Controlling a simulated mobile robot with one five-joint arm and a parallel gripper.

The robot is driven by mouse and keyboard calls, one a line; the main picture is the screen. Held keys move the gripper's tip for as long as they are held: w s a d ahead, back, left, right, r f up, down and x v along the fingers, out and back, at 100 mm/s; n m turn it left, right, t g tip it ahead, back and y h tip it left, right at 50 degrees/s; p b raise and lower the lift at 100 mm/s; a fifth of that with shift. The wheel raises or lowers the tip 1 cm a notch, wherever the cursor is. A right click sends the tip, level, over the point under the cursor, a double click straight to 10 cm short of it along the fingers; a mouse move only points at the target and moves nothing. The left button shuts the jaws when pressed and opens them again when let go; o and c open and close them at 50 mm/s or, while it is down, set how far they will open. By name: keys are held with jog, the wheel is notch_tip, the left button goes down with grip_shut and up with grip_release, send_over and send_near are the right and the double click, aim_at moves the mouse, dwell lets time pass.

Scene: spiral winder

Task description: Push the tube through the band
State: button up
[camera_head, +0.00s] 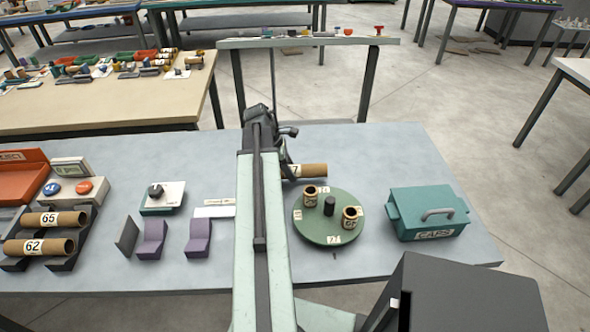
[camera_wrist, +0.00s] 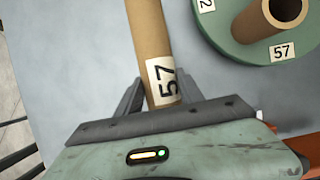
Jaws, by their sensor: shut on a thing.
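A brown cardboard tube (camera_wrist: 150,38) with a white label reading 57 is between the fingers of my gripper (camera_wrist: 164,80), which is shut on it near the labelled end. In the head view the tube (camera_head: 312,170) lies level above or at the table, just behind the green turntable. My gripper (camera_head: 287,168) is there partly hidden by my arm. I cannot pick out the band for certain in either view.
The green turntable (camera_head: 329,232) carries two short upright tubes and a black knob. A teal lidded box (camera_head: 428,212) stands right. Purple blocks (camera_head: 199,237), a knob box (camera_head: 162,197) and tubes 65 (camera_head: 70,219) and 62 (camera_head: 54,247) are left. The back right tabletop is clear.

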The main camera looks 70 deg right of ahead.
jog(key=shift+w+a, duration=0.25)
jog(key=shift+w, duration=0.45)
jog(key=shift+w+a, duration=0.25)
jog(key=shift+w, duration=0.45)
jog(key=shift+f+b, duration=0.55)
jog(key=o, duration=1.5)
jog(key=p+v, duration=0.7)
jog(key=shift+s+r, duration=0.1)
jog(key=shift+r, duration=0.4)
jog(key=shift+w+f, duration=0.1)
jog(key=shift+w, duration=0.15)
